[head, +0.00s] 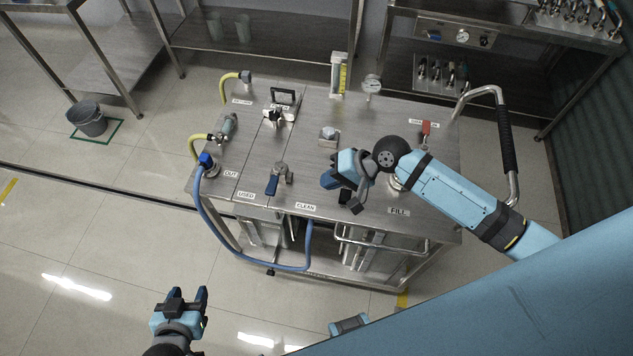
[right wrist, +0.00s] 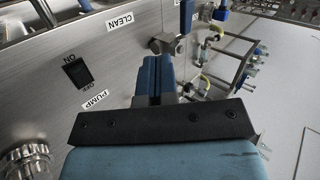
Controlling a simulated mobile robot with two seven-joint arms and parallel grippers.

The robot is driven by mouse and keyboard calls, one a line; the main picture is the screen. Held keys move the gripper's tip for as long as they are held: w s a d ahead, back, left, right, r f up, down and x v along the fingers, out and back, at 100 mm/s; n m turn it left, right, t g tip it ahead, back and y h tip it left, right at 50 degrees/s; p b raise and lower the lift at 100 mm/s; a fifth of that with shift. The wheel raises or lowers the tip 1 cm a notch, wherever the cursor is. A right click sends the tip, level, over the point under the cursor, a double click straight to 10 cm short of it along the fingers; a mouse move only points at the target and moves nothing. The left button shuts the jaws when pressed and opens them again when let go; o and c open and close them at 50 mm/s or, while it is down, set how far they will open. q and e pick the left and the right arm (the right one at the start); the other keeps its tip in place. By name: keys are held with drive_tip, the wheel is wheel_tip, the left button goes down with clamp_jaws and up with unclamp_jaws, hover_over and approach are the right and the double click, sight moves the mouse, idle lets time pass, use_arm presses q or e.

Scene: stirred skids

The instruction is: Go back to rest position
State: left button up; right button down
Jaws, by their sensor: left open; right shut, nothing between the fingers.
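My right arm reaches in from the right over the steel cart (head: 300,150). My right gripper (head: 332,179) is above the front part of the cart top, left of the FILL label. In the right wrist view its blue fingers (right wrist: 154,74) are together with nothing between them. My left gripper (head: 188,296) is open and empty, low in front of the cart and over the floor. Whether the right fingertips touch the cart cannot be told.
A blue-handled valve (head: 273,184) and blue hose (head: 204,205) are at the cart's front left. The right wrist view shows a pump switch (right wrist: 78,72) and knob (right wrist: 27,163). A push handle (head: 507,140) stands at the right.

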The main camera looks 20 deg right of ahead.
drive_tip(key=shift+s+d+r, duration=0.1)
drive_tip(key=shift+d+r, duration=0.15)
drive_tip(key=shift+d, duration=0.05)
drive_tip(key=s+d+f+n+t+h, duration=0.1)
drive_tip(key=s+f+n+t+h, duration=0.1)
drive_tip(key=s, duration=0.4)
drive_tip(key=s+d+f+n+t+h, duration=0.1)
drive_tip(key=s+f+n+t+h, duration=0.2)
drive_tip(key=s+f+n+t, duration=0.2)
drive_tip(key=s, duration=0.2)
drive_tip(key=shift+s+h, duration=0.3)
drive_tip(key=shift+d+f, duration=0.1)
